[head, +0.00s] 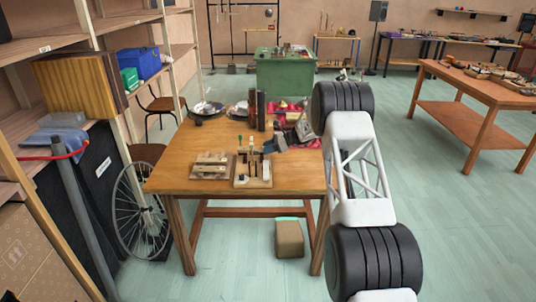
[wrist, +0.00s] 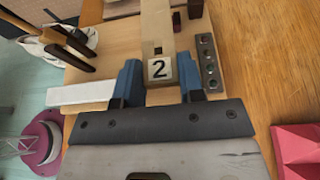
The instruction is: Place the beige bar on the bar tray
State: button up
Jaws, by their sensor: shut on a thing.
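In the wrist view my gripper (wrist: 160,85) has its two blue fingers on either side of a long beige bar (wrist: 157,22). The bar's near end, with a white "2" tile, sits between the fingers, and its far end runs out of the top of the view. A pale wooden board (wrist: 103,60) lies below; I cannot tell whether the bar touches it. In the head view my gripper (head: 270,147) is over the wooden table, just behind a small board (head: 255,182). The bar is too small to make out there. I cannot tell which board is the bar tray.
A second board with flat pieces (head: 212,166) stands to the left. Dark upright cylinders (head: 257,110) stand behind my gripper, near plates (head: 207,109). In the wrist view a white bar (wrist: 80,94) lies left of the fingers, and a pink object (wrist: 297,145) is at lower right.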

jog(key=shift+f, duration=1.6)
jog(key=shift+f, duration=0.25)
jog(key=o, duration=1)
jog(key=shift+v, duration=3.9)
jog(key=shift+r, duration=0.15)
